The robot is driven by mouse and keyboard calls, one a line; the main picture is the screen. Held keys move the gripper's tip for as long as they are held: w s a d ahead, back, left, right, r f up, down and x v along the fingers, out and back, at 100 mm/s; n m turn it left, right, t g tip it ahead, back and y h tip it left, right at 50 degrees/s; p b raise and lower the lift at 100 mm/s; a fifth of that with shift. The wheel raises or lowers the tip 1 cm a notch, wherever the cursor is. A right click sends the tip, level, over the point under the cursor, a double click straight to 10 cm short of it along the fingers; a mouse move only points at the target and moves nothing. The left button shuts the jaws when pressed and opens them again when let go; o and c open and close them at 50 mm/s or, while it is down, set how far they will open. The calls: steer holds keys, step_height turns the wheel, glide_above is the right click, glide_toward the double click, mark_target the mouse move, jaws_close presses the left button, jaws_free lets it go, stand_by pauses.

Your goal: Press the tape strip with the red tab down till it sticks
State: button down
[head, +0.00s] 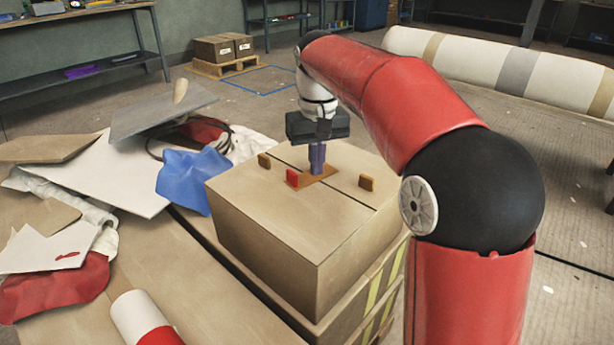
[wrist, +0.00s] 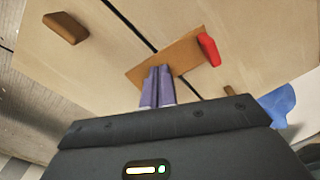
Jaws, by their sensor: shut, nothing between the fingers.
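The tape strip (head: 323,179) is a brown band lying across the dark seam on top of a cardboard box (head: 262,228). Its red tab (head: 292,178) stands at the strip's left end in the head view.
Two brown tabs stand on the box top, one at the back left (head: 264,160) and one at the right (head: 367,182). A blue cloth (head: 190,180) and loose sheets lie left of the box. A white and red roll (head: 143,318) is in front.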

stand_by(0.4)
step_height(320, 180, up, 5)
steer(key=p, duration=0.5)
steer(key=shift+r+p, duration=0.75)
steer(key=shift+r, duration=0.2)
steer(key=s+d+m+t, duration=0.1)
steer(key=s+d+t, duration=0.1)
steer(key=s+d, duration=0.35)
steer(key=s+d+m+t, duration=0.1)
steer(key=s+d, duration=0.1)
steer(key=s, duration=0.7)
steer(key=s+d+f+m+t, duration=0.1)
steer(key=s+d+f+t, duration=0.1)
steer(key=s+f, duration=0.6)
steer(key=s+d, duration=0.1)
steer(key=s, duration=0.1)
steer(key=shift+s+t, duration=0.3)
steer(key=shift+s, duration=0.1)
